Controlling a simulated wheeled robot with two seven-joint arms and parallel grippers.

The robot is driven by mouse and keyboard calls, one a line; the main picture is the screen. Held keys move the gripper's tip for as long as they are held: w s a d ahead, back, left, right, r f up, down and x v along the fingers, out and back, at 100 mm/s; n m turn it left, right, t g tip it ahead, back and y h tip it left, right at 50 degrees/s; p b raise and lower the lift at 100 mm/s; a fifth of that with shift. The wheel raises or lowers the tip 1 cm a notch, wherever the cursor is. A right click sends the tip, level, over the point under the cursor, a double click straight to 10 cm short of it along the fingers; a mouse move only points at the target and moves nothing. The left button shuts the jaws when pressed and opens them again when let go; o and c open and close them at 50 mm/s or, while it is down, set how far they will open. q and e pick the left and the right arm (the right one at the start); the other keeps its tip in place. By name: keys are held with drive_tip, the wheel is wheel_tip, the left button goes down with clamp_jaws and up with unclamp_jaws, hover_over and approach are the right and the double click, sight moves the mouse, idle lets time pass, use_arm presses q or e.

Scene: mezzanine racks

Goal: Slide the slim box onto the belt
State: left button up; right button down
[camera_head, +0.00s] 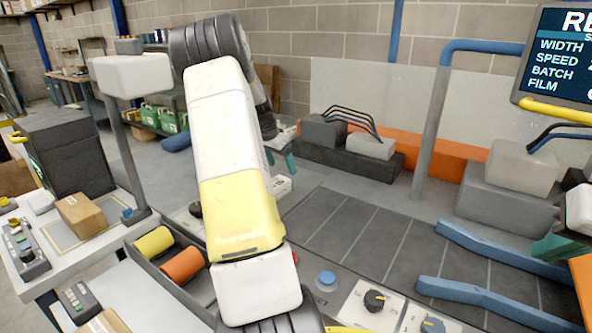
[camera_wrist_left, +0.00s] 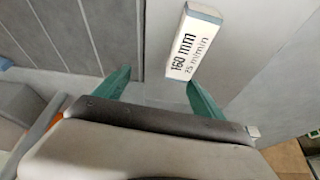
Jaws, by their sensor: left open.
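A small white block marked 160 mm (camera_wrist_left: 193,48) lies just beyond the fingers. My right gripper (camera_head: 554,247) shows only partly at the right edge, so its opening is hidden. I cannot tell for sure which thing is the slim box. A brown carton (camera_head: 81,216) lies on the left table, and another (camera_head: 104,322) shows at the bottom edge.
Blue guide rails (camera_head: 495,297) cross the belt's right part. A control panel with a black knob (camera_head: 375,300) runs along the front. Yellow and orange rolls (camera_head: 183,265) lie in a tray at left. A grey post (camera_head: 432,130) and a screen (camera_head: 560,60) stand at right.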

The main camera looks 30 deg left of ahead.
use_arm(q)
drive_tip(key=a+f, duration=0.4)
drive_tip(key=a, duration=0.1)
drive_tip(key=shift+s+a+f, duration=0.1)
drive_tip(key=shift+a+f, duration=0.1)
drive_tip(key=shift+f, duration=0.1)
drive_tip(key=shift+x, duration=3.9)
drive_tip(key=shift+d, duration=0.15)
clamp_jaws()
